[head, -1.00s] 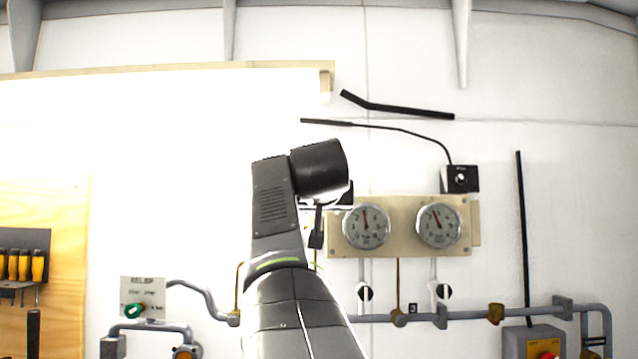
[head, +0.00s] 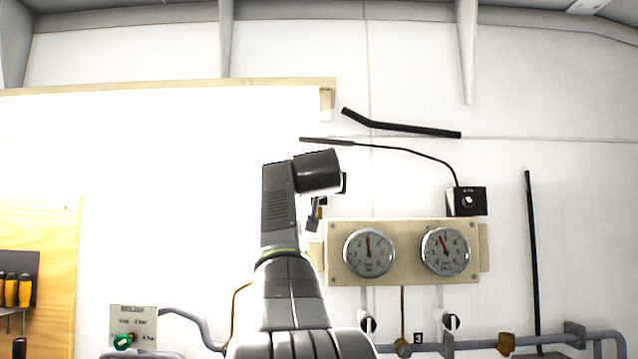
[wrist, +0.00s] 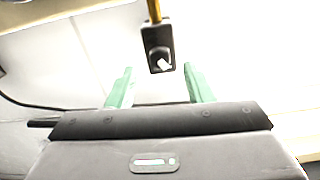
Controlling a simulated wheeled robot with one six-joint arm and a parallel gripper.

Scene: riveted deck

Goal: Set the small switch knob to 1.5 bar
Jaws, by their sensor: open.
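In the wrist view, a small black switch box (wrist: 157,38) hangs at the end of a yellow-brown tube. A pale knob (wrist: 164,62) sits on its lower face, its pointer slanting down to the right. Any scale marks are too small to read. My gripper (wrist: 158,69) is open, with green fingers on either side of the box's lower part; the gap in depth cannot be told. In the head view my gripper (head: 314,214) is partly seen left of the gauges. I cannot identify this switch box there; my arm may hide it.
Two round gauges, left (head: 369,253) and right (head: 445,251), sit on a beige board (head: 407,240). Another black box (head: 467,201) with a cable is above right. Grey pipes (head: 470,347) run below. A green knob (head: 123,342) is at lower left.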

